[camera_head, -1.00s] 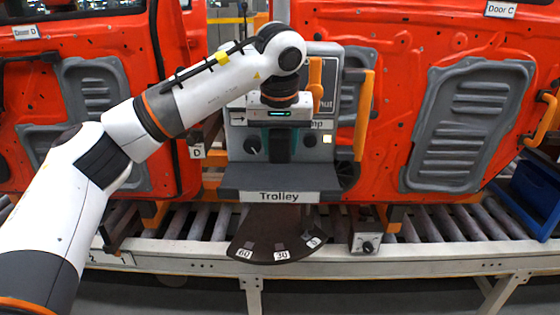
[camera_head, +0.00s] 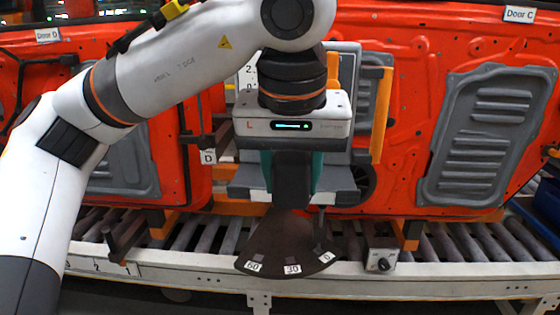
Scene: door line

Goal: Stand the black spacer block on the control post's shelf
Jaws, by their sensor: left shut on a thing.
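The black spacer block (camera_head: 291,187) hangs upright between the teal fingers of my left gripper (camera_head: 291,172). The gripper is shut on it and points down, in front of the control post. The grey shelf (camera_head: 340,186) of the post shows on both sides of the block. The block hides the shelf's middle and most of its front label. I cannot tell whether the block touches the shelf or is in front of it. My right gripper is not in view.
A dark dial plate (camera_head: 291,245) marked 60, 30 and 0 sits below the shelf. Red door panels (camera_head: 405,110) stand behind on a roller conveyor (camera_head: 455,240). An orange handle (camera_head: 381,115) is right of the post. A small knob box (camera_head: 382,260) is on the conveyor's front rail.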

